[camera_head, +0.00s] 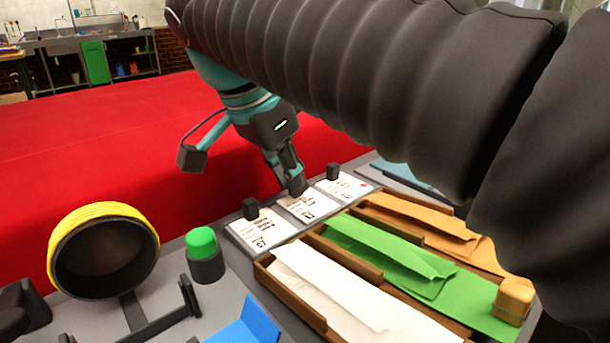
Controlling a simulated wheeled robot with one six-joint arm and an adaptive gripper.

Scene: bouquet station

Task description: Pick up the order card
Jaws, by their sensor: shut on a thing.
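Three white order cards lie side by side at the back of the station: a left card (263,230), a middle card (309,207) and a right card (345,187). The left and right cards each have a small black block at their far edge. My gripper (294,184) points down at the far edge of the middle card and is shut on that card's black block, which the fingers mostly hide. The middle card appears level with its neighbours; I cannot tell whether it is lifted.
Wooden trays in front hold white paper (345,295), green paper (385,255) and orange paper (425,220). A tan block (513,300) sits on the green paper. A yellow-wound ring (104,250) and a green-topped button (202,243) stand left. My arm hides the upper right.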

